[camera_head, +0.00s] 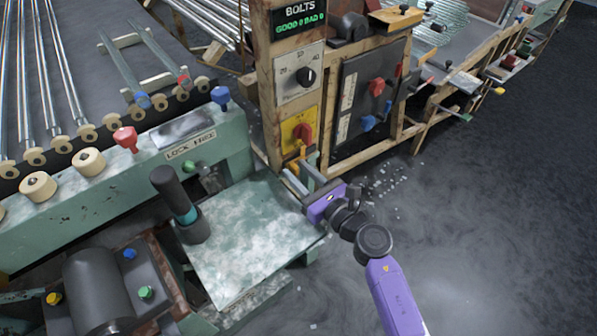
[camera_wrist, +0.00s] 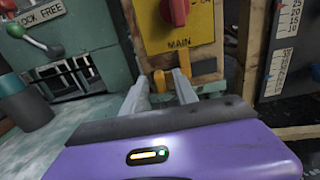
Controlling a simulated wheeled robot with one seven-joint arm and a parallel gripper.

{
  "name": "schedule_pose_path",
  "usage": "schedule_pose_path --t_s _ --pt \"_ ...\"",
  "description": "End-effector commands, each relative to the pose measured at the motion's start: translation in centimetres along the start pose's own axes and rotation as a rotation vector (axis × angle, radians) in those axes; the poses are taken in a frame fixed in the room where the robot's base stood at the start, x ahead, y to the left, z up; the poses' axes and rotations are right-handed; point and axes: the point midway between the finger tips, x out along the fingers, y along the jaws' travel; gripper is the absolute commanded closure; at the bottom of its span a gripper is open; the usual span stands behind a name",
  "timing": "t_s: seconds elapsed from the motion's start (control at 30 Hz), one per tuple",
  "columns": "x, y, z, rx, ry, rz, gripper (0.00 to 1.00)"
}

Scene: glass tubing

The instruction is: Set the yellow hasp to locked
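The yellow hasp (camera_wrist: 158,82) is a small orange-yellow tab low on the yellow MAIN panel (camera_wrist: 160,40), under a red rotary knob (camera_wrist: 174,11). In the head view the hasp (camera_head: 293,165) is small and partly hidden by my fingers. My gripper (camera_wrist: 160,77) is open, its two grey fingers pointing at the panel. In the wrist view the hasp shows between the fingertips, with a gap on each side. I cannot tell whether they reach around it or stop just short. In the head view my gripper (camera_head: 295,169) is at the panel's lower edge.
A wooden post frame (camera_head: 268,85) carries the dial panel (camera_head: 299,75) above. A dark panel (camera_head: 365,92) with red and blue handles stands to the right. The green LOCK FREE machine (camera_head: 200,150) and its pale plate (camera_head: 250,235) lie left. The floor at right is mostly clear.

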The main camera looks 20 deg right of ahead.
Motion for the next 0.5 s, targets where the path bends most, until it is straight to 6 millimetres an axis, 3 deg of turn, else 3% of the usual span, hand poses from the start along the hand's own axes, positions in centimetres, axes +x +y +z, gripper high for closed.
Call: schedule_pose_path --t_s 0.27,0.43,0.5 --pt "0.18 0.02 0.03 0.0 0.0 0.0 0.65" --pt "0.17 0.02 0.03 0.001 -0.001 0.0 0.99" --pt "0.16 0.02 0.03 0.001 -0.001 0.0 1.0"
